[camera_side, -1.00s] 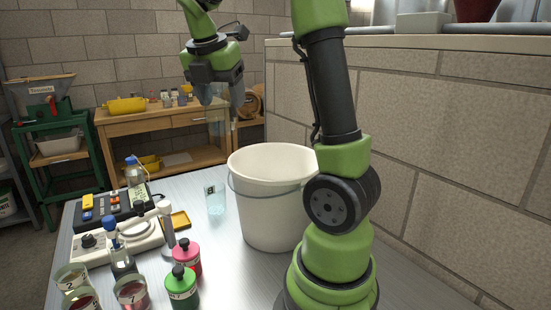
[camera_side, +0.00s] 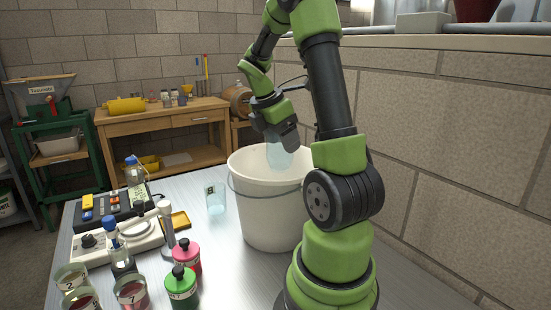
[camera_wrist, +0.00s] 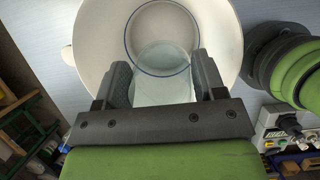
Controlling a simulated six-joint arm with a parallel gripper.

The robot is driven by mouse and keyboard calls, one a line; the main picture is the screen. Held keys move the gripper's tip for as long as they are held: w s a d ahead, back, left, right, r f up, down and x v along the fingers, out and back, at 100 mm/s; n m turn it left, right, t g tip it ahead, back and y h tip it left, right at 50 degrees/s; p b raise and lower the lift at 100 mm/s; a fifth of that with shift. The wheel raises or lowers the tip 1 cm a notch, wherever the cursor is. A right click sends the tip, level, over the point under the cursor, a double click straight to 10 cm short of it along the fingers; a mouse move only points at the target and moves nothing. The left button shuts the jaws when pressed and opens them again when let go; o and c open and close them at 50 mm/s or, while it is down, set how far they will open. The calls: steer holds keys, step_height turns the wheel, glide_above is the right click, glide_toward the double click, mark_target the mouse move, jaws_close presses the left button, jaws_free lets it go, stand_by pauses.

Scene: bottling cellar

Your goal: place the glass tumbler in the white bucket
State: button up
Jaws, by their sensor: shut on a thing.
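The clear glass tumbler (camera_side: 279,154) is in my gripper (camera_side: 279,143), over the open mouth of the white bucket (camera_side: 268,217). In the side view its lower part shows against the bucket's inner wall. In the wrist view the tumbler (camera_wrist: 162,75) sits between the two dark fingers of my gripper (camera_wrist: 160,82), with the bucket (camera_wrist: 90,40) around and beneath it. The bucket stands upright on the metal table. I cannot tell exactly how far the tumbler's base is below the rim.
A glass vessel with a dark label (camera_side: 215,198) stands just left of the bucket. A block wall (camera_side: 450,150) bounds the right.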

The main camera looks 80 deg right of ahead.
mark_target(275, 196)
step_height(275, 196, down, 18)
steer(key=shift+r, duration=0.25)
stand_by(0.4)
steer(key=o, duration=1)
steer(key=shift+f, duration=0.1)
steer(key=shift+c, duration=0.2)
steer(key=v, duration=1.2)
